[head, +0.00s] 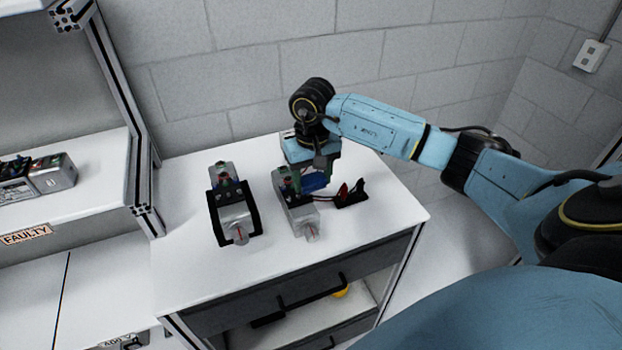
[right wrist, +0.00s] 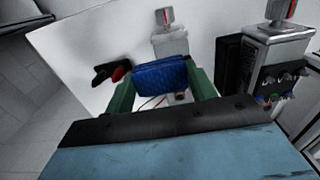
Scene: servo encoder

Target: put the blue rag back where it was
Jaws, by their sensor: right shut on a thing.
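The blue rag (head: 314,182) is beside the right-hand servo unit (head: 298,212), over the white top of the workbench (head: 185,275). My right gripper (head: 312,172) reaches down over the bench and is shut on the rag. In the right wrist view the rag (right wrist: 160,76) spans between the two green fingers of the gripper (right wrist: 163,88), with a servo unit (right wrist: 171,42) just beyond it. I cannot tell whether the rag touches the bench or the servo. My left gripper is not in view.
A second servo unit (head: 235,218) sits in a black cradle (head: 252,208) to the left. A black part with red (head: 350,195) lies right of the rag. A shelf labelled FAULTY (head: 26,235) holds another unit (head: 40,178). The bench's front left is clear.

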